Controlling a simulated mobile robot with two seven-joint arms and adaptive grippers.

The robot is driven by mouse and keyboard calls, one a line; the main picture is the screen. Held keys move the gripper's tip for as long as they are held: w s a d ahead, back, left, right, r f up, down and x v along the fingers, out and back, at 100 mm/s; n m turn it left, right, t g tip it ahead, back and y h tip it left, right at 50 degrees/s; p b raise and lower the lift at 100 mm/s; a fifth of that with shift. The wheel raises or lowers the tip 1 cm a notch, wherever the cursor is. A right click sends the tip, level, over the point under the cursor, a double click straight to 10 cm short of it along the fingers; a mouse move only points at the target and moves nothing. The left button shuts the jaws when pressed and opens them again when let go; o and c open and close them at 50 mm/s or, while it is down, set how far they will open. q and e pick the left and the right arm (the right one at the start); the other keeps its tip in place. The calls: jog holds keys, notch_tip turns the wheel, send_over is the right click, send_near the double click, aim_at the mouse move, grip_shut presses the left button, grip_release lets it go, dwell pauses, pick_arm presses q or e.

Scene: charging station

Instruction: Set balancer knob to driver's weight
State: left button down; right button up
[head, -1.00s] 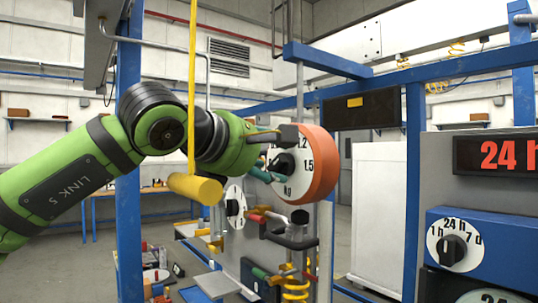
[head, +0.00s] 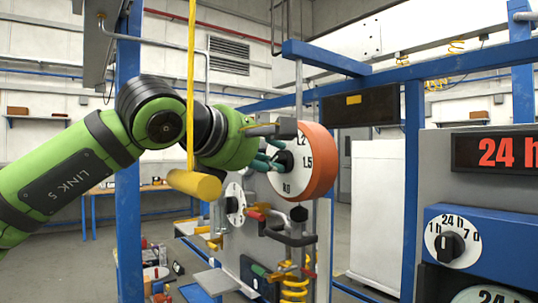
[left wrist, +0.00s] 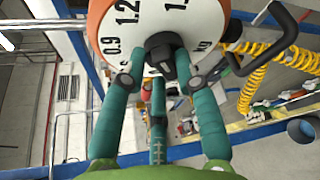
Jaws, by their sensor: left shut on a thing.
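The balancer is an orange drum (head: 322,160) with a white dial face (head: 297,182) hanging in the middle of the head view. Its dial marks include 1.2, 1.5 and kg, and 0.9 also shows in the left wrist view. The black balancer knob (left wrist: 164,44) sits at the dial's centre. My left gripper (head: 279,160) has green fingers and comes at the dial from the left. In the left wrist view its fingers (left wrist: 163,66) are shut on the knob, one on each side. The knob's pointer is mostly hidden. My right gripper is not in view.
A yellow cylinder (head: 194,185) hangs on a yellow cord in front of my left arm. A black-handled tool (head: 292,235) and a yellow coiled hose (head: 294,285) hang below the balancer. A blue timer box (head: 470,222) stands at right. Blue posts (head: 129,220) frame the station.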

pick_arm(q)
jog(key=shift+w+d+f, duration=0.1)
jog(key=shift+f, duration=0.45)
jog(key=c, duration=1)
grip_release()
jog(key=shift+a+r, duration=0.15)
jog(key=shift+a, duration=0.05)
jog(key=shift+w+d, duration=0.1)
jog(key=shift+r, duration=0.1)
jog(key=shift+s+r, duration=0.1)
jog(key=shift+s, duration=0.1)
jog(key=v, duration=1.1)
jog(key=shift+s+a, duration=0.2)
jog(key=shift+a, duration=0.1)
